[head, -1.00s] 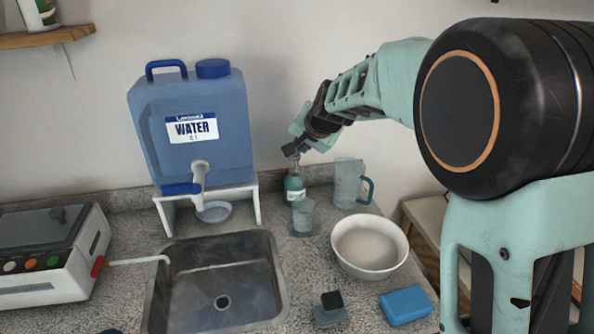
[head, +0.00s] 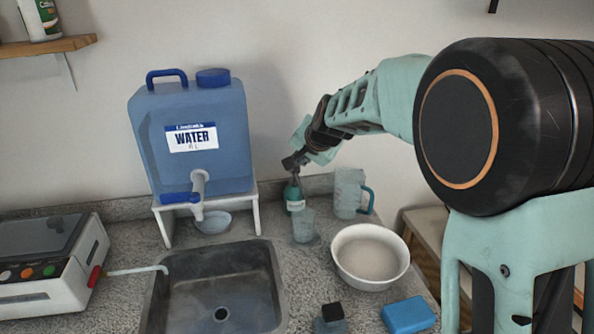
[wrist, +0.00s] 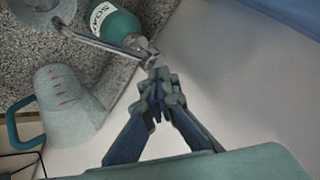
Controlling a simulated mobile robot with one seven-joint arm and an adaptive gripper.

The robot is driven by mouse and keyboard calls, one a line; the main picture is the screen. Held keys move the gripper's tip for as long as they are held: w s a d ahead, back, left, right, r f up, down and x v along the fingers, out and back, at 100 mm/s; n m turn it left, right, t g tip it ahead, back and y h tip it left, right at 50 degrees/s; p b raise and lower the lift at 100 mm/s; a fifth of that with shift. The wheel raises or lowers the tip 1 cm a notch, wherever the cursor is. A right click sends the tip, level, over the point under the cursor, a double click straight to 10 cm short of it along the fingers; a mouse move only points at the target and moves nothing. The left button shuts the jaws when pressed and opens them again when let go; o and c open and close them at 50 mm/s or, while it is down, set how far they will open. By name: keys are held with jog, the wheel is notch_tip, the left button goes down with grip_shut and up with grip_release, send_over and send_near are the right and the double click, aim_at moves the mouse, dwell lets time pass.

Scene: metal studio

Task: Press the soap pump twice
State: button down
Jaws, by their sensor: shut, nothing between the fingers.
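The soap bottle (head: 294,196) is teal with a white label and stands at the back of the counter, right of the water container. In the wrist view the soap bottle (wrist: 116,27) shows its label reading SOAP and a metallic pump head (wrist: 148,52). My gripper (head: 294,163) is shut and empty, at the top of the bottle. In the wrist view the shut fingertips (wrist: 157,78) are close to the pump head. I cannot tell whether they touch it.
A clear cup (head: 303,226) stands just in front of the bottle and a clear pitcher (head: 347,193) to its right. A white bowl (head: 369,282), blue sponge (head: 408,314), sink (head: 215,291) and blue water container (head: 190,135) are nearby. The wall is close behind.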

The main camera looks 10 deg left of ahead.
aim_at(299, 171)
jog(key=shift+s+f, duration=0.15)
jog(key=shift+f, duration=0.1)
jog(key=shift+f+b, duration=0.4)
jog(key=shift+f, duration=0.05)
jog(key=shift+s+f, duration=0.1)
jog(key=shift+r, duration=0.3)
dwell(0.5)
jog(key=shift+w+r+p, duration=0.15)
jog(key=shift+r+p, duration=1.15)
jog(key=shift+r, duration=0.3)
jog(key=shift+w+r+p, duration=0.1)
jog(key=shift+r+p, duration=1.15)
jog(key=shift+r, duration=0.3)
